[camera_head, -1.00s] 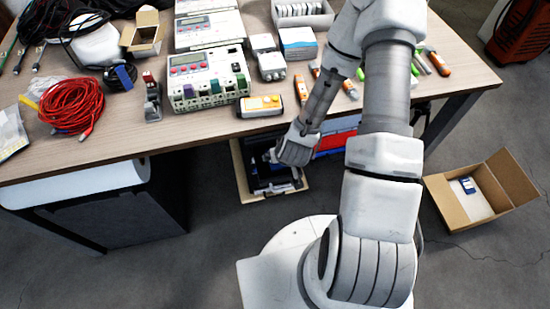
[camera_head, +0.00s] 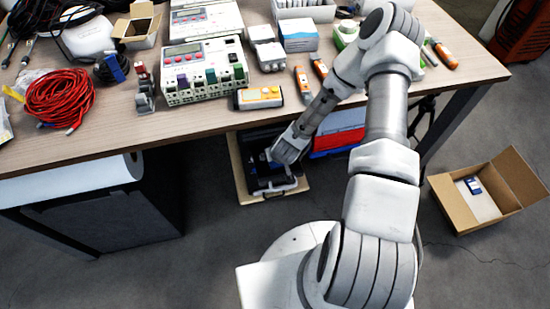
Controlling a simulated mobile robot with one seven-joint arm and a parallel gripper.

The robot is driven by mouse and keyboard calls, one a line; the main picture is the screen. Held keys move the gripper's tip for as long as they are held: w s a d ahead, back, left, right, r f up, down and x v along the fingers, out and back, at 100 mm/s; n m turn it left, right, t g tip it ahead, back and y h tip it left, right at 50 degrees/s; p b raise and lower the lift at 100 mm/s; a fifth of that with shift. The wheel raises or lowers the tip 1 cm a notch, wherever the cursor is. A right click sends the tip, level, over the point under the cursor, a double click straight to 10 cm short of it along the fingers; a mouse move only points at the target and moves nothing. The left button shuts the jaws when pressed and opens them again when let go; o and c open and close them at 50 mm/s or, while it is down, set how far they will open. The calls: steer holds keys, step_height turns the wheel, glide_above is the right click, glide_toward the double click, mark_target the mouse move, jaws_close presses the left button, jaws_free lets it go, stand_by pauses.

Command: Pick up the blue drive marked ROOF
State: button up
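A white and grey device (camera_head: 203,58) with a small screen stands near the table's front edge. Several small coloured blocks are set along its front, one of them blue-teal (camera_head: 211,76). These may be drives, but no marking is legible, so I cannot tell which thing is the blue drive marked ROOF. My gripper (camera_head: 276,162) is at the low end of my forearm, below the table's front edge and over a dark tray. Its fingers are too small and dark to show whether they are open or hold anything.
The wooden table (camera_head: 110,140) is crowded with a red cable coil (camera_head: 66,98), a yellow-orange meter (camera_head: 258,97) and orange tools. A dark tray on a board (camera_head: 243,180) lies under its edge. An open cardboard box (camera_head: 450,205) stands on the floor at right.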

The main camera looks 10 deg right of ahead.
steer(key=c, duration=1.5)
steer(key=shift+o, duration=0.2)
steer(key=shift+s+r, duration=0.15)
steer(key=shift+r, duration=0.15)
